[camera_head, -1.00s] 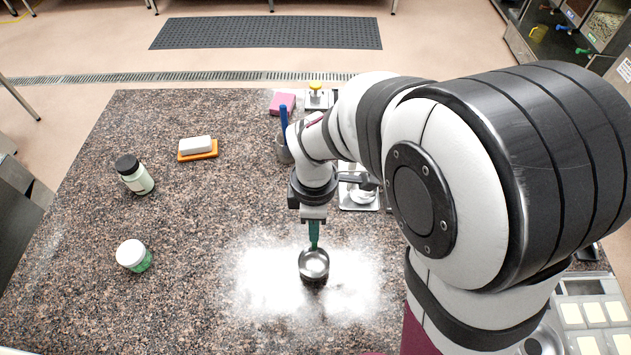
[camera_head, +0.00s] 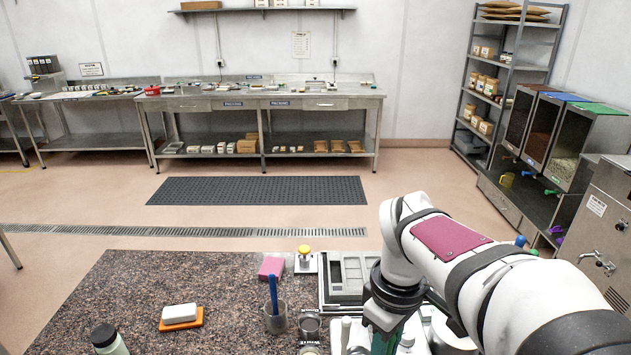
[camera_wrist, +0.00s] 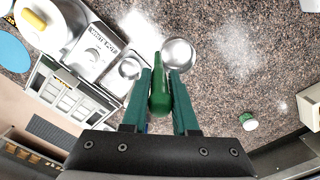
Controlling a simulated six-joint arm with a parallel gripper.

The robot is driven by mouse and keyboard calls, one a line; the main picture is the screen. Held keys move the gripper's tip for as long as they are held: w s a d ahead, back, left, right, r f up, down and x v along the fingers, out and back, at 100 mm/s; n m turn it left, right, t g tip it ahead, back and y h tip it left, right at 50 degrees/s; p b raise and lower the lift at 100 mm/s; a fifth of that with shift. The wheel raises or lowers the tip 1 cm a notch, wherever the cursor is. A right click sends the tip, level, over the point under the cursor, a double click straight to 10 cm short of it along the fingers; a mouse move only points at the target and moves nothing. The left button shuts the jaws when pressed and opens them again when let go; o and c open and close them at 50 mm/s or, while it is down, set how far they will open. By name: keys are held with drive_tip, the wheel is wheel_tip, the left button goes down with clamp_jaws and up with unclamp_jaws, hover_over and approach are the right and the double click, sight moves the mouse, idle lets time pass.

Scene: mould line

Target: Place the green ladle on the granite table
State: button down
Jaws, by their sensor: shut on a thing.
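The green ladle shows in the wrist view, with a green handle (camera_wrist: 160,100) and a round shiny metal bowl (camera_wrist: 180,54). My gripper (camera_wrist: 160,76) is shut on the handle, one dark green finger on each side. The bowl extends past the fingertips and is seen against the granite table (camera_wrist: 240,80), close to a steel tray; I cannot tell its height. In the head view the granite table (camera_head: 140,285) fills the lower left. My gripper is at the bottom edge there, largely cut off, and the bowl is not visible.
A white block (camera_head: 180,313) on an orange dish, a dark-capped bottle (camera_head: 108,340), a pink block (camera_head: 271,267) and a cup (camera_head: 275,318) with a blue stick stand on the table. Labelled steel trays (camera_wrist: 100,52) lie beside the ladle. The granite's left middle is clear.

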drive_tip(key=w+r+m, duration=0.4)
drive_tip(key=r+m, duration=0.5)
drive_tip(key=w+a+m, duration=0.1)
drive_tip(key=w+m, duration=1.4)
drive_tip(key=m, duration=0.2)
wheel_tip(320, 180, down, 23)
drive_tip(key=shift+a, duration=0.2)
drive_tip(key=shift+f, duration=0.3)
drive_tip(key=c, duration=0.6)
unclamp_jaws()
